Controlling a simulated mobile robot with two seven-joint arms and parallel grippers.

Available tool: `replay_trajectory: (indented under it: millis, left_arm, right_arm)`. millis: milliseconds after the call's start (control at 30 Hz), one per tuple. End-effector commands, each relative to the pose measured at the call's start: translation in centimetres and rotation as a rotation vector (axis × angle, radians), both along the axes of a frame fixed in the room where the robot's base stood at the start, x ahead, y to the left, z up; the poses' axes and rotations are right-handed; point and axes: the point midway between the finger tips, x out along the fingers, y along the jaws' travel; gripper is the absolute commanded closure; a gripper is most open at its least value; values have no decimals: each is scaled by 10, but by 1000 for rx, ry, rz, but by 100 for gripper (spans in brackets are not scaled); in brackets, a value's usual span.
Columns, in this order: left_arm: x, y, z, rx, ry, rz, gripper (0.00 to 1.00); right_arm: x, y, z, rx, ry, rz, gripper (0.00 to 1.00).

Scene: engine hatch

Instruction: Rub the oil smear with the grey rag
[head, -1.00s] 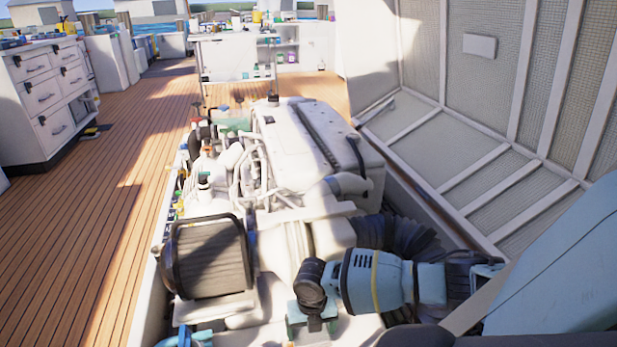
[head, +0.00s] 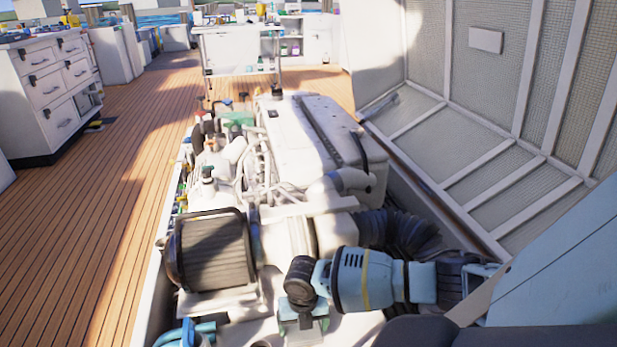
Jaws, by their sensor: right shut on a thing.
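My right arm comes in from the right, and its gripper (head: 303,322) points down over the front of the engine at the bottom of the view. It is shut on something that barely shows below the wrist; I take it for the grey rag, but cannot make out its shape. I cannot make out the oil smear; the wrist and the lower picture edge hide the surface under the gripper.
The white engine (head: 310,140) fills the hatch, with a dark ribbed drum (head: 213,252) left of my gripper and a black corrugated hose (head: 400,235) behind my arm. The raised hatch lid (head: 480,110) stands at the right. The wooden deck (head: 100,230) at the left is clear.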

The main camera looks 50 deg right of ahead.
Motion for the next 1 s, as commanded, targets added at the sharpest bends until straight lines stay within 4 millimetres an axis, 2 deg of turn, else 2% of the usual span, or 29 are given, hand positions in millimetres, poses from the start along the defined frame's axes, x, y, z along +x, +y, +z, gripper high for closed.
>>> replay_trajectory:
  millis: [1000]
  left_arm:
    - [-4,0,-5,-1,11,0,66]
  right_arm:
    - [27,32,3,1,-1,1,51]
